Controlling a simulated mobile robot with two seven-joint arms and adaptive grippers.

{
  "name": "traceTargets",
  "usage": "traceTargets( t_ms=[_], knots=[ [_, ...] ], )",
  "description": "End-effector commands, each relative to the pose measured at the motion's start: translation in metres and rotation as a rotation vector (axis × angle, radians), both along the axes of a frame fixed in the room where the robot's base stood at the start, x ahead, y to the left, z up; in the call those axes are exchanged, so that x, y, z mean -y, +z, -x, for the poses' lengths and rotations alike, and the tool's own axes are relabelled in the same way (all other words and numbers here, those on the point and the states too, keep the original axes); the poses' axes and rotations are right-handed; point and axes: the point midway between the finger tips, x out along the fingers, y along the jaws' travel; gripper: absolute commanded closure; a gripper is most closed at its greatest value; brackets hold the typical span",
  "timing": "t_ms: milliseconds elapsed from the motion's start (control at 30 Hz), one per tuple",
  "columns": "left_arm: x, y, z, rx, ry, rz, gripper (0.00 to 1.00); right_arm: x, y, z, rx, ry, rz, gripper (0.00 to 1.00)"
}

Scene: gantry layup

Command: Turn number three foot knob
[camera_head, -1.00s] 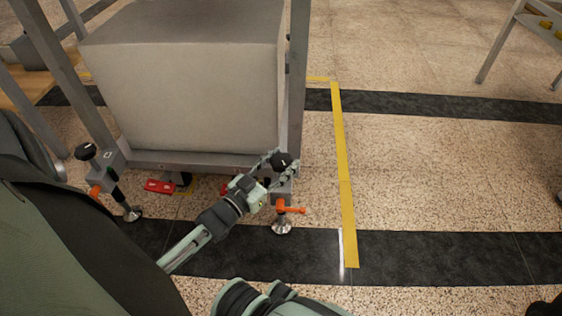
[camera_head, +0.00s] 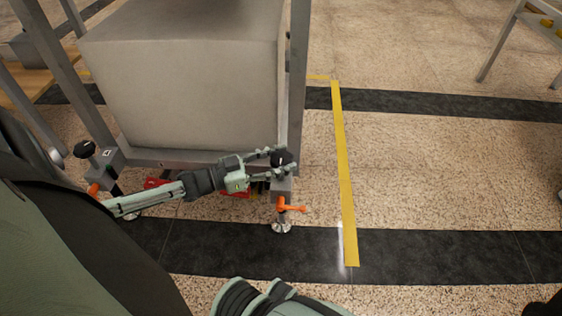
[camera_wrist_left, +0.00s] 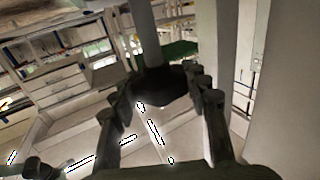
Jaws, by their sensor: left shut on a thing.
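A black round foot knob (camera_head: 282,156) tops the foot at the front right corner of the grey metal frame. No number on it can be read. My left gripper (camera_head: 279,163) reaches it from the left and is shut on the knob, one finger on each side. In the left wrist view, the dark knob (camera_wrist_left: 160,86) sits between the fingertips of my left gripper (camera_wrist_left: 161,99). Below the knob are an orange lever (camera_head: 291,207) and a round metal foot pad (camera_head: 282,227) on the floor.
A large grey block (camera_head: 190,85) stands on the frame, behind my left arm. Another black knob (camera_head: 84,149) tops the front left foot. A red part (camera_head: 236,194) lies low under the frame. Yellow floor tape (camera_head: 344,180) runs to the right, with open floor beyond.

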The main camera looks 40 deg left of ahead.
Motion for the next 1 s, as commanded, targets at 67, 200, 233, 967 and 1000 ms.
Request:
traceTargets(
  t_ms=[67,200,233,967,1000],
  knots=[
    [-0.0021,-0.0036,-0.0017,0.002,-0.072,-0.007,0.83,-0.0034,0.0060,0.0022,0.053,-0.001,0.034,1.00],
    [-0.0025,-0.0022,-0.0024,0.003,-0.184,-0.005,0.83,-0.0045,0.0076,0.0018,0.070,-0.003,0.047,1.00],
    [-0.0022,-0.0022,-0.0022,0.003,-0.207,-0.005,0.83,-0.0047,0.0081,0.0019,0.073,-0.003,0.048,1.00],
    [-0.0004,-0.0007,-0.0011,0.001,-0.441,0.001,0.83,-0.0056,0.0107,0.0011,0.085,-0.007,0.059,1.00],
    [-0.0003,-0.0007,-0.0010,0.001,-0.441,0.001,0.83,-0.0056,0.0108,0.0012,0.085,-0.007,0.059,1.00]
  ],
)
